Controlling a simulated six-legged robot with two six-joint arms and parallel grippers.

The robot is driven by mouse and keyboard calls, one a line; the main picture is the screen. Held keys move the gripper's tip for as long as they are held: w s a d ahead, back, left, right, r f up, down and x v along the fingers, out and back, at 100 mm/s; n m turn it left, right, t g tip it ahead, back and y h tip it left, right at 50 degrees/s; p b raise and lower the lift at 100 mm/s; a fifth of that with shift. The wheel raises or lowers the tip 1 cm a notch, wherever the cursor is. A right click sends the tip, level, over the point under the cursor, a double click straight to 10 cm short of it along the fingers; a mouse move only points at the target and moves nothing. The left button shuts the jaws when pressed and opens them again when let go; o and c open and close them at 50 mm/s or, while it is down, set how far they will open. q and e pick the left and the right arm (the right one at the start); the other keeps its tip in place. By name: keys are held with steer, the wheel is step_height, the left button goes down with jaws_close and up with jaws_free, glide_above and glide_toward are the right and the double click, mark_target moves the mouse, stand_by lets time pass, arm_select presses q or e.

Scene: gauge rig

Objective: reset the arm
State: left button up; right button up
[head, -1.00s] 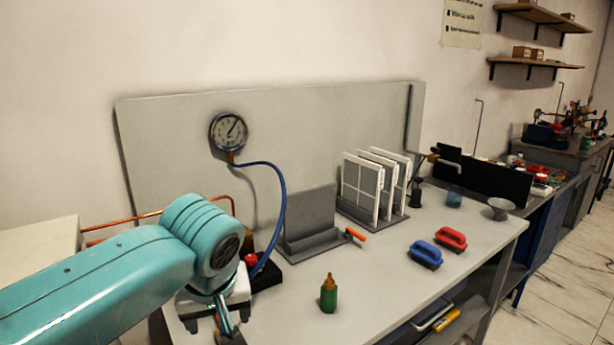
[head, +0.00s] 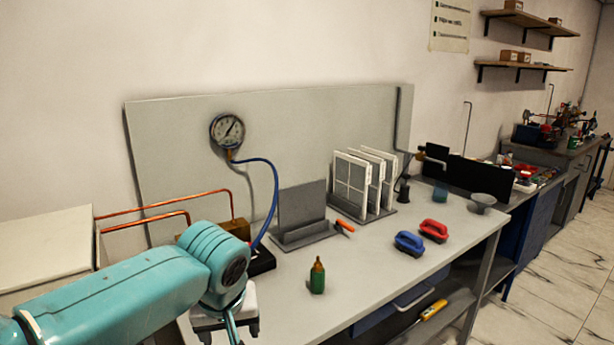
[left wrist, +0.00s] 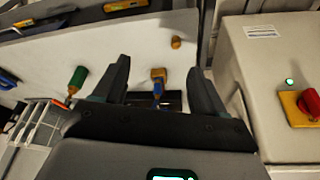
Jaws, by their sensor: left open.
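My left arm comes in from the left in the head view. Its gripper (head: 230,328) hangs low over the bench's near left end, partly cut off by the frame's bottom edge. In the left wrist view the two dark fingers (left wrist: 159,82) stand wide apart with nothing held. A brass fitting (left wrist: 158,76) with a blue hose shows beyond and between them, apart from the fingers. In the head view the brass block (head: 235,229) is just behind my wrist. My right gripper is not in view.
A pressure gauge (head: 227,130) is on the back panel. A red knob (left wrist: 309,103) sits on a pale box.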

arm_select(q)
steer(key=s+d+f+m+g+h+p, duration=0.1)
steer(key=s+f+h+p, duration=0.1)
steer(key=f, duration=0.9)
steer(key=s+d+f+m+g+h+p, duration=0.1)
steer(key=s+f+g, duration=0.1)
steer(key=f, duration=1)
steer(key=s+f+h+p, duration=0.1)
steer(key=s+f, duration=0.5)
steer(key=s, duration=0.3)
steer(key=s+a+f+n+h+p, duration=0.1)
steer(key=s+f+p, duration=0.1)
steer(key=s+f, duration=0.4)
steer(key=s, duration=0.3)
steer(key=shift+a, duration=0.25)
